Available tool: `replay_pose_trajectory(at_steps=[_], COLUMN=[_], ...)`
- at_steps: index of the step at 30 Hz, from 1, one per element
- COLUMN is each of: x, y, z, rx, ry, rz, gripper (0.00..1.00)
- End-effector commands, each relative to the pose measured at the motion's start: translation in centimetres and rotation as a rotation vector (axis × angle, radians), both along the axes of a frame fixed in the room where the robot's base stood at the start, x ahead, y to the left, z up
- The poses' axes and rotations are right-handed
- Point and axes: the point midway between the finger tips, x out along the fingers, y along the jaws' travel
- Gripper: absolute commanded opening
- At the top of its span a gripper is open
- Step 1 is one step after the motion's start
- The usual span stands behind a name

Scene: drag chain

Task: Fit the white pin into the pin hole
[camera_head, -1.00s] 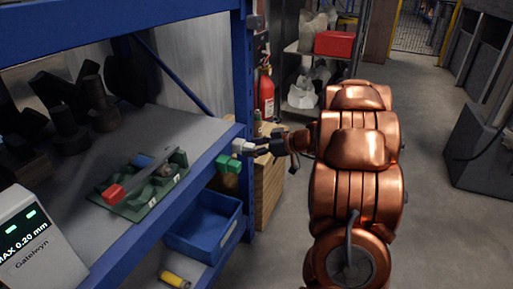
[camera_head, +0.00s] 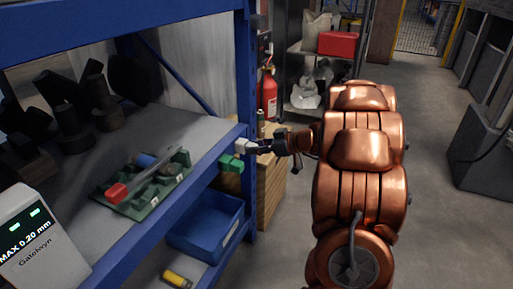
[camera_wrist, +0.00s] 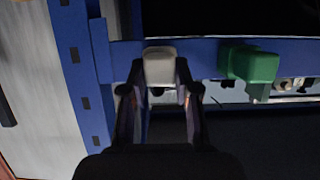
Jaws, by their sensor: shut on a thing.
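The white pin (camera_head: 245,146) sits between the fingertips of my gripper (camera_head: 259,147), at the front of the blue shelf frame near its upright. In the wrist view the pin's pale block-like end (camera_wrist: 160,66) shows between both fingers (camera_wrist: 158,92), against the blue beam. My gripper is shut on it. A green block (camera_head: 231,163) is on the beam beside the pin; it also shows to the right of it in the wrist view (camera_wrist: 252,65). The pin hole is hidden, and I cannot tell whether the pin is in it.
On the grey shelf lies a green fixture tray (camera_head: 140,207) with a red-ended bar. A white gauge box (camera_head: 40,245) stands at the front left. A blue bin (camera_head: 207,228) and yellow cylinder (camera_head: 177,279) are below. The floor at the right is clear.

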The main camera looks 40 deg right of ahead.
Motion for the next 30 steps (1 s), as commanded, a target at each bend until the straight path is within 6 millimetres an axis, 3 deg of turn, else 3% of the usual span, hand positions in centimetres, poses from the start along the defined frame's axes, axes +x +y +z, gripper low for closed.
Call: replay_pose_trajectory(at_steps=[30], x=[-1.6], y=[-0.9], z=[-0.1], rx=[-0.001], ry=[0.000], rz=[0.000], gripper=[0.00])
